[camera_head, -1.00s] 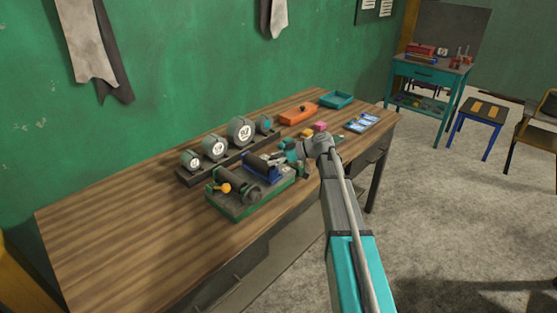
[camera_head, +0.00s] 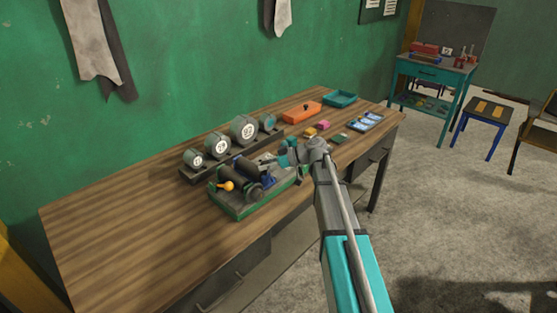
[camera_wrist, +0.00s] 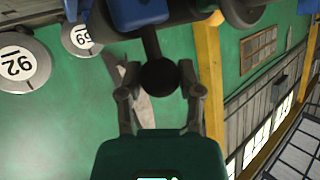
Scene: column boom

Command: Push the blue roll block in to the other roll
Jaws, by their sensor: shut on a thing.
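The blue roll block (camera_head: 269,181) sits on the green-edged base (camera_head: 237,213) on the workbench, mostly hidden behind its dark roll and my gripper. The other dark roll (camera_head: 232,174) lies on the left of the base, beside an orange-knobbed handle (camera_head: 227,186). The two rolls look close together; I cannot tell whether they touch.
A rack of round numbered weights (camera_head: 243,129) stands behind the base. An orange box (camera_head: 301,112), a teal tray (camera_head: 340,99), blue-white cards (camera_head: 366,122) and small blocks (camera_head: 323,125) lie to the right. The bench's left half is clear.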

